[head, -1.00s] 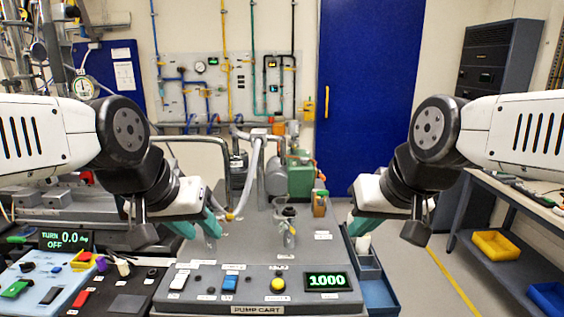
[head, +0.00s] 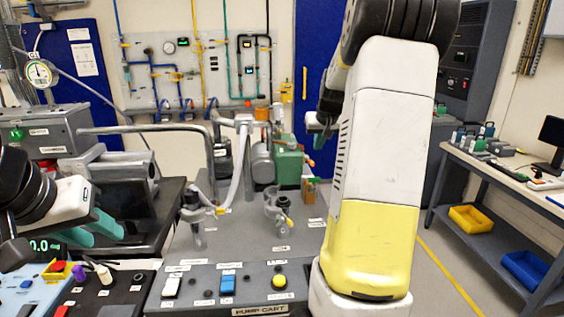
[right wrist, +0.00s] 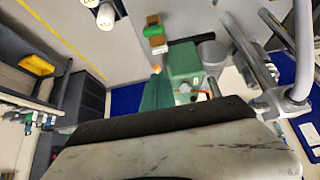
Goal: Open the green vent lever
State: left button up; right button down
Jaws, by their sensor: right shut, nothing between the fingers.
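A small brass-coloured block with a green part on it, which looks like the vent lever, stands on the pump cart right of the green pump (head: 289,166). The green part (right wrist: 155,32) shows clearly in the right wrist view; its exact position is hard to tell. My right gripper (head: 313,126) is shut and empty, above and behind the block, partly hidden by my arm. Its teal fingers (right wrist: 155,93) show beside the green pump in the right wrist view, apart from the green part. My left gripper (head: 103,233) is open and empty at the left, above the control panels.
A metal pipe (head: 150,129) runs across the left. A bench (head: 500,175) with yellow and blue bins stands at the right. My right arm hides the cart's right side.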

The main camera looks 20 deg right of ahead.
jog(key=w+f, duration=0.1)
jog(key=f, duration=0.2)
jog(key=w+f, duration=0.1)
jog(key=f, duration=0.3)
jog(key=w+f, duration=0.1)
jog(key=f, duration=0.2)
jog(key=shift+w+d+f, duration=0.1)
jog(key=shift+d+f, duration=0.1)
jog(key=shift+d, duration=0.2)
jog(key=shift+s+f, duration=0.2)
jog(key=shift+f, duration=0.1)
jog(key=shift+s+a+f, duration=0.1)
jog(key=shift+s+f, duration=0.05)
jog(key=shift+s, duration=0.15)
jog(key=shift+s+a+f, duration=0.2)
jog(key=shift+s+f, duration=0.1)
jog(key=shift+s, duration=0.4)
jog(key=shift+w, duration=0.1)
